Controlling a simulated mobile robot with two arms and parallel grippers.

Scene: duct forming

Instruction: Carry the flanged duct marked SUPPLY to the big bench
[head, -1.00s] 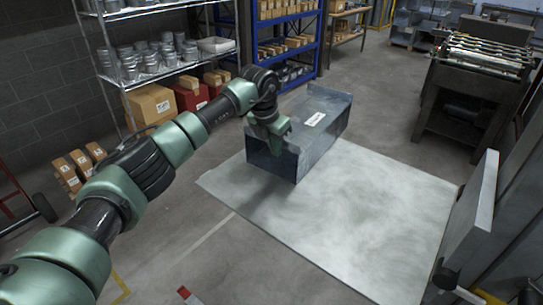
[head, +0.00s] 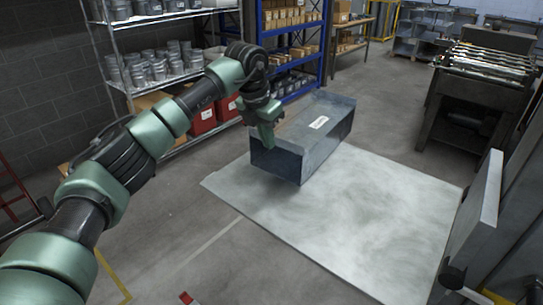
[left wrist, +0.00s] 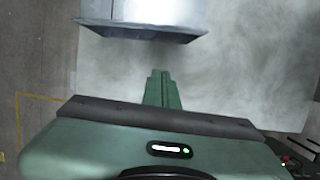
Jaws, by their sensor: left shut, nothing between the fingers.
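My left gripper (head: 268,142) is shut and empty, pointing down by the duct's near-left end. In the left wrist view its fingertips (left wrist: 160,74) are together, with a gap in the picture between them and the flange. My right gripper is not in view. The big bench cannot be identified for sure.
The pale sheet (head: 370,220) is bare in front of the duct. A wire shelf (head: 165,75) with metal cans and a blue rack (head: 290,40) stand behind. A dark roller machine (head: 475,90) stands back right, and a grey upright panel (head: 478,225) at right.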

